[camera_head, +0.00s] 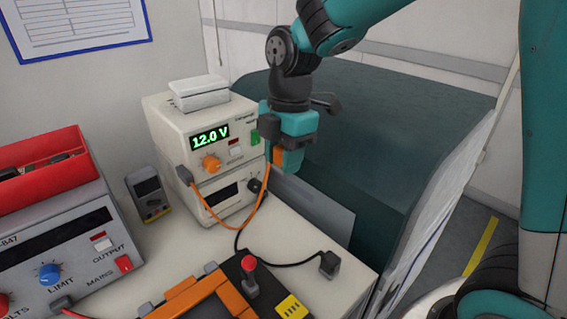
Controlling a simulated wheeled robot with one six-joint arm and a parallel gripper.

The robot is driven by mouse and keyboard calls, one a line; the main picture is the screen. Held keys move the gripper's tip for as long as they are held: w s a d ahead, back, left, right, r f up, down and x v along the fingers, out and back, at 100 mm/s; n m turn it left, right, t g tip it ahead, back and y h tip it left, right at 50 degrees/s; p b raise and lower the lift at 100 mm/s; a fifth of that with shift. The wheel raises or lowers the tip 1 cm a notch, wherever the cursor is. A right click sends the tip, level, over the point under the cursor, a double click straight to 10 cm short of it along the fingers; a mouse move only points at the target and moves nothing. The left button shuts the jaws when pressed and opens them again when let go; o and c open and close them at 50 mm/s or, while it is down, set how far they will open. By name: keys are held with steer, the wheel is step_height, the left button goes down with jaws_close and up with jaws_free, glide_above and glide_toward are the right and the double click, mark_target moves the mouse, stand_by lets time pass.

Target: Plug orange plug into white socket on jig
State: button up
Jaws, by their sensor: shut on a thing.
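My gripper (284,150) is raised beside the right side of the upper cream power supply, shut on the orange plug (279,157). An orange cable (262,209) hangs from there in a loop to a grey connector (184,174) on the power supply's front. The jig (232,271) lies at the bottom edge of the picture, well below and apart from my gripper. I cannot make out the white socket.
The cream power supply (160,128) reads 12.0 V. A black plug (329,264) and its cable lie on the bench (300,212) right of the jig. A multimeter (149,194), a grey supply (50,245) and a red bin (45,180) stand left.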

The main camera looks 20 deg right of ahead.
step_height(320, 180, down, 7)
steer(key=b, duration=0.3)
steer(key=shift+b, duration=0.4)
steer(key=shift+r, duration=0.1)
steer(key=s+a+p, duration=0.2)
steer(key=s+a, duration=0.3)
steer(key=a, duration=0.5)
steer(key=s+a+p, duration=0.2)
steer(key=s+a, duration=0.3)
steer(key=a, duration=0.6)
steer(key=s+a+p, duration=0.2)
steer(key=s+a, duration=0.3)
steer(key=a, duration=0.5)
steer(key=shift+s+a, duration=0.25)
stand_by(0.4)
stand_by(0.4)
steer(key=shift+f+b, duration=0.3)
steer(key=shift+f, duration=1.25)
steer(key=shift+f+b, duration=1.7)
steer(key=shift+f, duration=1)
